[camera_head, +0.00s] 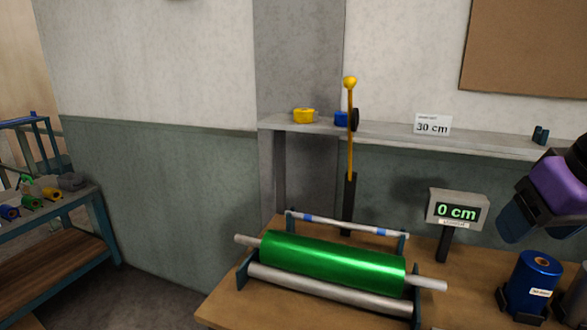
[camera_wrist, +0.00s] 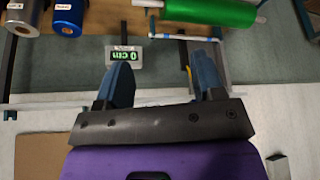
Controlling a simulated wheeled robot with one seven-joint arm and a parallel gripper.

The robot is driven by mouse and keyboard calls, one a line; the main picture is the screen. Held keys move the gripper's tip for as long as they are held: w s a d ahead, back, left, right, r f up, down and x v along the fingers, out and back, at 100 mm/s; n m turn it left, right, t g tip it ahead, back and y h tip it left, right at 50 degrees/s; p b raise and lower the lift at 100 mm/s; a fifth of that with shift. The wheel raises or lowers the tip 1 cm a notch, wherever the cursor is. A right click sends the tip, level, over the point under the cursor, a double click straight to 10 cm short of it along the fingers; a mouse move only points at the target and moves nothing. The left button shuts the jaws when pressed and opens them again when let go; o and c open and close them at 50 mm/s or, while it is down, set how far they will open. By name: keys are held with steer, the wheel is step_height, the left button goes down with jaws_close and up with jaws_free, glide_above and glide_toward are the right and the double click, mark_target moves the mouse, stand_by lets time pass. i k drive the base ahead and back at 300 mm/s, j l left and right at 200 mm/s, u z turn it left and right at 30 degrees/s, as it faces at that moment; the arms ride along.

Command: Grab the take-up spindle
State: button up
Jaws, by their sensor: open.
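On the wooden bench, a frame carries a green foil roll (camera_head: 330,262) on a grey shaft. A bare grey roller (camera_head: 320,290) lies in front of it, and a thin pale bar with blue bands (camera_head: 345,224) runs behind it. I cannot tell which of these is the take-up spindle. The green roll (camera_wrist: 208,12) and the banded bar (camera_wrist: 190,37) also show in the wrist view. My gripper (camera_wrist: 162,80) is open, with two blue fingers apart and nothing between them. In the head view my gripper is at the right edge, above the bench and apart from the frame.
A display reading 0 cm (camera_head: 457,211) stands right of the frame. A blue roll (camera_head: 534,275) stands upright below my gripper. An upright lever with a yellow knob (camera_head: 350,84) rises behind the frame. A wall shelf (camera_head: 390,130) holds small items. A side rack (camera_head: 55,215) stands left.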

mark_target(299, 215)
steer(key=j+z, duration=0.2)
steer(key=j, duration=0.4)
steer(key=k+j+z, duration=0.2)
steer(key=j, duration=0.4)
steer(key=i+j+z, duration=0.1)
steer(key=j, duration=0.2)
steer(key=i+j+z, duration=0.15)
steer(key=j, duration=0.15)
steer(key=i+j+z, duration=0.1)
steer(key=j, duration=0.2)
